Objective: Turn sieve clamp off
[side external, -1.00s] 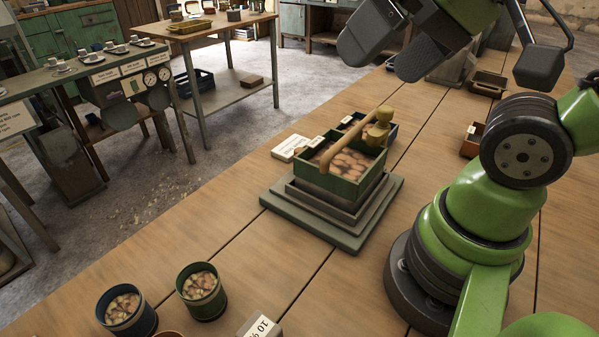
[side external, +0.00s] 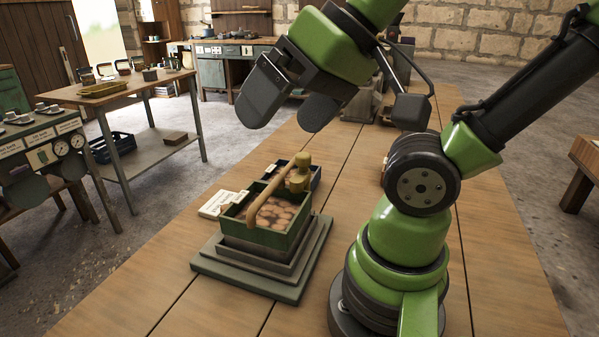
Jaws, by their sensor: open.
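A green box-shaped sieve (side external: 252,234) holding several round brown pieces sits on a stepped grey-green base (side external: 250,283). The clamp is a light wooden bar (side external: 267,194) lying across the top of the box, with a yellowish knobbed post (side external: 298,176) at its far right end. My gripper (side external: 292,104) is open and empty, above and apart from the clamp. Its two dark fingers point down and to the left. How far it is from the clamp in depth is hard to tell.
A white labelled card or box (side external: 218,204) lies left of the sieve. The wooden table (side external: 135,300) is clear at front left. A side table (side external: 120,92) with trays stands at the back left.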

